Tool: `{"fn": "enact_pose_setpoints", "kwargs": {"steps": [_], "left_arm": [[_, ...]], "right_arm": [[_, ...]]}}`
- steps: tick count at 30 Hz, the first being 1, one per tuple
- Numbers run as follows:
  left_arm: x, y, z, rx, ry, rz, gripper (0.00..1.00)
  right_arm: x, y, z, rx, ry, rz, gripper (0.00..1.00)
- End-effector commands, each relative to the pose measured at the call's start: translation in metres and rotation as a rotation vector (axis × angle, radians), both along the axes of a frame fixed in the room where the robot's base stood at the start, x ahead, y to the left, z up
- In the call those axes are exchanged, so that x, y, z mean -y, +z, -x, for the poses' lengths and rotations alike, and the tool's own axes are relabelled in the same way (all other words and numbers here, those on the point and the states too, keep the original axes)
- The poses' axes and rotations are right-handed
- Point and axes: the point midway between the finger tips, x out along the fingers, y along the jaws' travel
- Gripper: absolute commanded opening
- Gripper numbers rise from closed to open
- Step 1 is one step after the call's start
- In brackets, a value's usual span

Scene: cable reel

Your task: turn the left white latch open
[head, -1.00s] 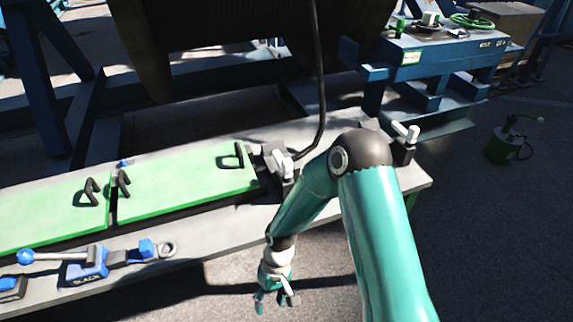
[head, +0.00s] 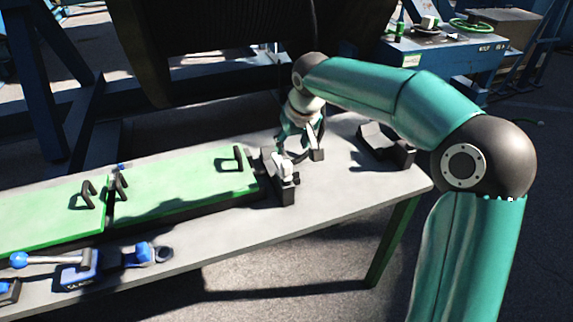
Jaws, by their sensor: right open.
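The left white latch (head: 285,172) sits on a black clamp block (head: 284,191) on the bench, just right of the green panels. My right gripper (head: 300,150) is open and points down just behind and slightly right of this latch. Its fingers look empty. They overlap the latch area in the head view, and I cannot tell whether they touch it. A second black clamp block (head: 386,147) stands further right on the bench; no white latch shows on it, and my arm passes in front of that area. My left gripper is out of view.
Green panels (head: 190,185) with black handles cover the left of the bench (head: 340,205). A blue tool (head: 84,268) with a ball-ended lever lies at the front left. The large dark reel (head: 210,25) stands behind. The bench's right front is bare.

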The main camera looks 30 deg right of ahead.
Motion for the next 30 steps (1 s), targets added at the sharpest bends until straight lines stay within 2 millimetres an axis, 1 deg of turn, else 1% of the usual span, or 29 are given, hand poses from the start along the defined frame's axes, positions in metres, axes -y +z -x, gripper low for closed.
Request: {"fn": "enact_pose_setpoints", "kwargs": {"steps": [1,9,12,15,21,29,30], "left_arm": [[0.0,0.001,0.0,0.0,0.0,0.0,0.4],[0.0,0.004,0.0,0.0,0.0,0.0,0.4],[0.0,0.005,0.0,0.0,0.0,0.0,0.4],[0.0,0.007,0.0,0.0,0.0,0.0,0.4],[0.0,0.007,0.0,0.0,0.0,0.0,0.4],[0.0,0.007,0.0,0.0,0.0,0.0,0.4],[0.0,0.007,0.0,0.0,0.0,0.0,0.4]], "right_arm": [[0.001,-0.013,-0.004,-0.006,-0.001,-0.001,0.54],[0.006,-0.066,-0.025,-0.006,0.001,0.0,0.54],[0.008,-0.081,-0.031,-0.005,0.0,0.0,0.54],[0.009,-0.093,-0.037,-0.004,0.0,0.0,0.54],[0.01,-0.104,-0.041,-0.001,0.0,0.001,0.54],[0.011,-0.105,-0.041,0.0,-0.001,0.001,0.54],[0.011,-0.105,-0.041,0.0,-0.001,0.001,0.51]]}}
